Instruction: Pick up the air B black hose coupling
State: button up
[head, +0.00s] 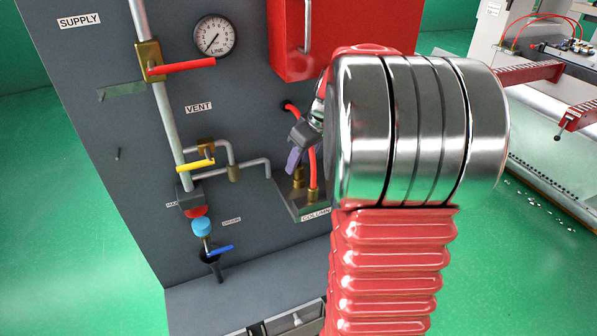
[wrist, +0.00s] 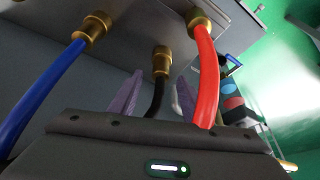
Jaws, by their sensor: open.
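In the wrist view, the black hose coupling (wrist: 161,62) is a brass fitting under a grey panel, with a black hose (wrist: 154,98) hanging from it. My gripper (wrist: 157,80) is open, with one purple finger on each side of the black hose in the picture. The fingertips reach close to the coupling's height, but I cannot tell their depth or any contact. In the head view, a purple finger of my gripper (head: 293,160) shows near the column fittings. My arm hides much there, and I cannot make out the black coupling.
A blue hose coupling (wrist: 96,26) is left of the black one in the wrist view. A red hose coupling (wrist: 199,20) is close on its right. Both hoses pass near my gripper. The head view shows a red box (head: 288,40) above and a panel with pipes and valves (head: 175,110) to the left.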

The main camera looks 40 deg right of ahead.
jog(key=shift+x, duration=1.35)
jog(key=shift+c, duration=0.5)
grip_shut()
